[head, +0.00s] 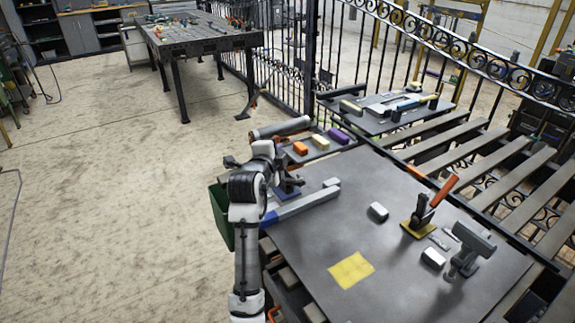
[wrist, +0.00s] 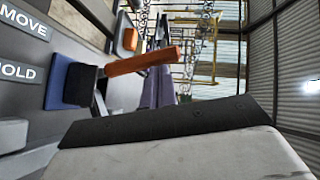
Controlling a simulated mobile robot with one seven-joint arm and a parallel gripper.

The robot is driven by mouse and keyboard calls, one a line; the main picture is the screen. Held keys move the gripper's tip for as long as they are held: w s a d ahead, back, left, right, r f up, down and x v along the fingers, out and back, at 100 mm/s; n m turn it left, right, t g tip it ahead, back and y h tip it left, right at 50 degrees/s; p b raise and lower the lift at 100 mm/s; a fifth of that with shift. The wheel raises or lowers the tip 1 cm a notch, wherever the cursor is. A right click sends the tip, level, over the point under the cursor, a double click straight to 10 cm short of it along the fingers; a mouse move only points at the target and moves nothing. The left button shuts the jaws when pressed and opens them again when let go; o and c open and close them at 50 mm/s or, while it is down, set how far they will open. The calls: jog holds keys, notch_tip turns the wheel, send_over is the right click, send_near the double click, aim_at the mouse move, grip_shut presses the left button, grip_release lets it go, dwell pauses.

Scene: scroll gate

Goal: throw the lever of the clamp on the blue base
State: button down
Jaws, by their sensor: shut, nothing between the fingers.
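The clamp on the blue base (wrist: 68,82) shows at the left of the wrist view. Its orange lever handle (wrist: 140,61) points to the right, beyond the dark edge of my gripper (wrist: 165,122). A visible gap separates handle and gripper in that picture. In the head view the blue base (head: 287,193) sits at the table's left side, and my arm largely hides the clamp. My gripper (head: 284,179) is beside it there, shut and empty. Another clamp, on a yellow base (head: 416,230), stands on the right with its orange lever (head: 444,191) raised at a slant.
A grey bar (head: 306,203) lies beside the blue base. White blocks (head: 378,211) and a dark grey upright tool (head: 470,250) stand on the table (head: 315,243). A yellow square (head: 351,270) marks its front. A tray with coloured blocks (head: 338,136) and the gate (head: 500,165) lie behind.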

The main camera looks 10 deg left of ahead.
jog(key=shift+w+a+f+n+g+h, duration=0.25)
jog(key=shift+w+a+n+g, duration=0.2)
jog(key=shift+w+a, duration=0.4)
jog(key=shift+w+a+f+n+g+h, duration=0.2)
jog(key=shift+w+a+n+g, duration=0.15)
jog(key=shift+w+a+g, duration=0.35)
jog(key=shift+a, duration=0.1)
